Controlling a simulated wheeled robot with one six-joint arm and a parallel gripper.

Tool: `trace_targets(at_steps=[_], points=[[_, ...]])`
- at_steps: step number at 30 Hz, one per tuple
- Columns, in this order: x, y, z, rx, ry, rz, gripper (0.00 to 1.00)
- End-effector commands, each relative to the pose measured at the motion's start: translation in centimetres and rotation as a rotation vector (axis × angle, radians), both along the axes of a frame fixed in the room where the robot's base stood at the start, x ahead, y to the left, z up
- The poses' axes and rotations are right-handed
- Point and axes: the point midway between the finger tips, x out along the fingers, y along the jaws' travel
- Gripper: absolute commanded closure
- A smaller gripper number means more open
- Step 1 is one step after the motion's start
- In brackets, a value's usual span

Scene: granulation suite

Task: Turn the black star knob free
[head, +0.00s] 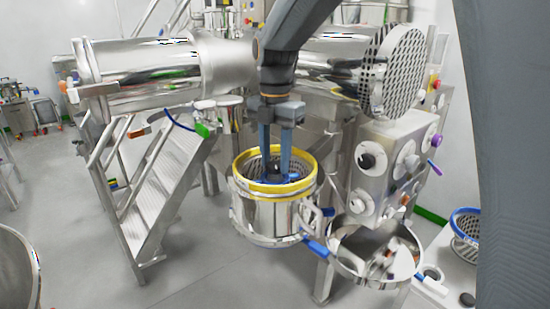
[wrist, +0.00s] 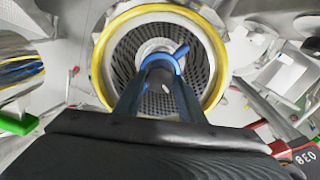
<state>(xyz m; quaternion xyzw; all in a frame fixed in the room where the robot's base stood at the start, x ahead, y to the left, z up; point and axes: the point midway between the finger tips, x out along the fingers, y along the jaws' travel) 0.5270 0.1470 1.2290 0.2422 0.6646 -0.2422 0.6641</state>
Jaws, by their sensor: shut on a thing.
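The black star knob (wrist: 160,73) is in the middle of a round steel housing with a yellow rim (head: 246,184), inside a perforated basket (wrist: 205,75). In the wrist view the yellow rim (wrist: 97,65) rings it. My gripper (head: 275,170) reaches straight down through the open top, and its two blue fingers are shut on the dark knob. In the wrist view my gripper (wrist: 158,80) has one finger on each side of the knob. A blue curved piece (wrist: 181,54) lies beside the knob. The knob's lower part and whatever it sits on are mostly hidden.
A steel bowl (head: 345,270) stands below right, with a blue handle (head: 318,249) near it. A panel box with knobs (head: 385,150) and a perforated disc (head: 392,70) are at the right. Steel stairs (head: 160,195) stand left. Open floor (head: 205,275) lies at front left.

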Motion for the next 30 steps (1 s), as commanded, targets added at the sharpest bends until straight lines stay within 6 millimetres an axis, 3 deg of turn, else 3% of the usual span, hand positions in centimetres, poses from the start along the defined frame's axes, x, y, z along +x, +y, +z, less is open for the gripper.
trace_targets(at_steps=[5, 6, 9, 20, 30], points=[[0.0, 0.0, 0.1, 0.0, -0.003, 0.001, 0.86], [0.0, 0.0, 0.1, 0.0, -0.003, 0.001, 0.61], [0.0, 0.0, 0.1, 0.0, -0.003, 0.001, 0.45], [0.1, 0.0, 0.4, 0.0, -0.003, 0.0, 0.45], [0.1, 0.1, 5.4, 0.001, -0.005, 0.0, 0.45]])
